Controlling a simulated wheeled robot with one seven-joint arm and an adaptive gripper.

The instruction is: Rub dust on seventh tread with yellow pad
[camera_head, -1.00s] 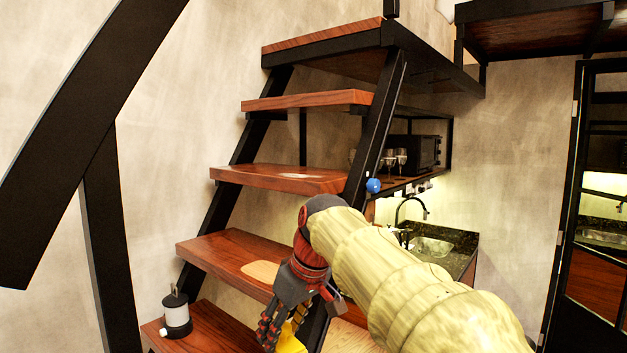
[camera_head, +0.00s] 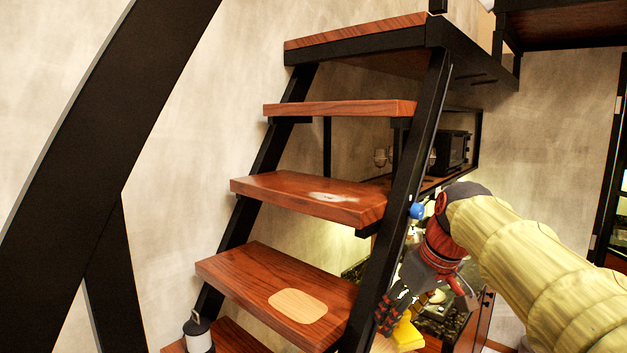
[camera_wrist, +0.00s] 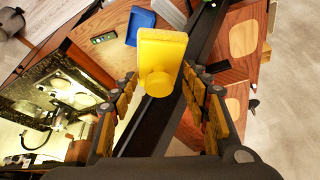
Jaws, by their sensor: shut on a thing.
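My gripper (camera_head: 393,316) is shut on a yellow pad (camera_head: 407,335), beside the stair's right black stringer in the head view. In the wrist view the pad (camera_wrist: 162,48) has a round yellow knob facing me, between my gripper's fingers (camera_wrist: 160,88). A whitish dust patch (camera_head: 331,197) lies on a wooden tread (camera_head: 275,187) in the middle of the stair, above and left of my gripper. The pad is apart from that patch. The tread below (camera_head: 240,272) bears a pale rounded patch (camera_head: 298,305). I cannot tell the treads' numbers.
The black right stringer (camera_head: 402,200) stands between my gripper and the treads, with a blue ball (camera_head: 417,211) at its edge. A white and black canister (camera_head: 198,335) stands on the lowest visible tread. A microwave (camera_head: 452,150) is behind. The wrist view shows a blue tray (camera_wrist: 139,22).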

